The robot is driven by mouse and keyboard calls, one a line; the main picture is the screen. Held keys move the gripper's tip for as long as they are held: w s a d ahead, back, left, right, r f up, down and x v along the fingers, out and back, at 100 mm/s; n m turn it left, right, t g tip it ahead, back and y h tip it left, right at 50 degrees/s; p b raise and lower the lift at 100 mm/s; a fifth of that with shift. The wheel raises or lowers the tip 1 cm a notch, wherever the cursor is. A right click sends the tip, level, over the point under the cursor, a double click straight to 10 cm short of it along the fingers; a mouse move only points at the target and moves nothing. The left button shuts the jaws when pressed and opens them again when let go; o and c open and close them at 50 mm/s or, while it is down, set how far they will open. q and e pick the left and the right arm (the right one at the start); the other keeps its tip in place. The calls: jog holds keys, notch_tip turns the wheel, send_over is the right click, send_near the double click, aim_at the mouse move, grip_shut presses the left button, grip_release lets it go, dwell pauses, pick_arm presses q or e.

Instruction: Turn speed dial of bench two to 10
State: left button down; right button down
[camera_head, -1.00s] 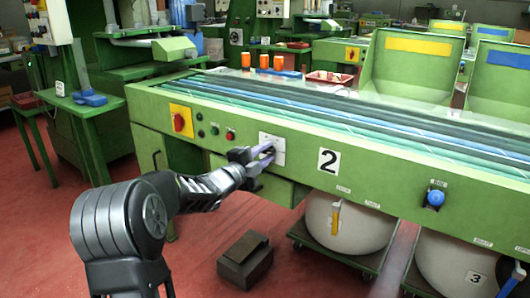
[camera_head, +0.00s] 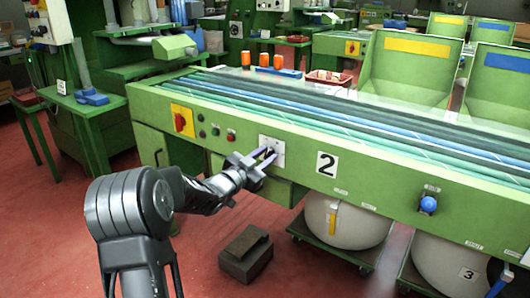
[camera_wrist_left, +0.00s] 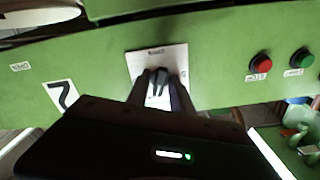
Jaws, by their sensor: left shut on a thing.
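Bench two is the long green bench (camera_head: 400,185) with a "2" sign (camera_head: 327,163) on its front. A pale square plate (camera_head: 277,143) with the speed dial sits left of that sign. My left gripper (camera_head: 266,158) reaches the plate, its fingers on the dial. In the left wrist view the gripper (camera_wrist_left: 160,92) is shut on the dark dial knob (camera_wrist_left: 157,79), in front of the pale plate (camera_wrist_left: 140,63). The fingers hide part of the dial, and its setting cannot be read. My right gripper is not in view.
A red-and-yellow switch (camera_head: 182,121) and small buttons (camera_head: 231,136) are left of the dial. A blue knob (camera_head: 428,204) is to its right. White round bins (camera_head: 350,220) stand under the bench. A dark block (camera_head: 245,254) lies on the red floor below.

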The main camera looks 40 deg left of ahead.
pick_arm(q)
jog(key=n+p, duration=0.2)
jog(key=n, duration=0.1)
jog(key=shift+n, duration=0.4)
jog(key=n+p, duration=0.2)
jog(key=n, duration=0.2)
jog(key=shift+n, duration=0.4)
jog(key=shift+f+n+p, duration=0.1)
jog(key=shift+n+p, duration=0.4)
jog(key=shift+n, duration=0.3)
jog(key=c, duration=1.4)
grip_release()
jog(key=shift+c, duration=0.2)
jog(key=shift+s, duration=0.1)
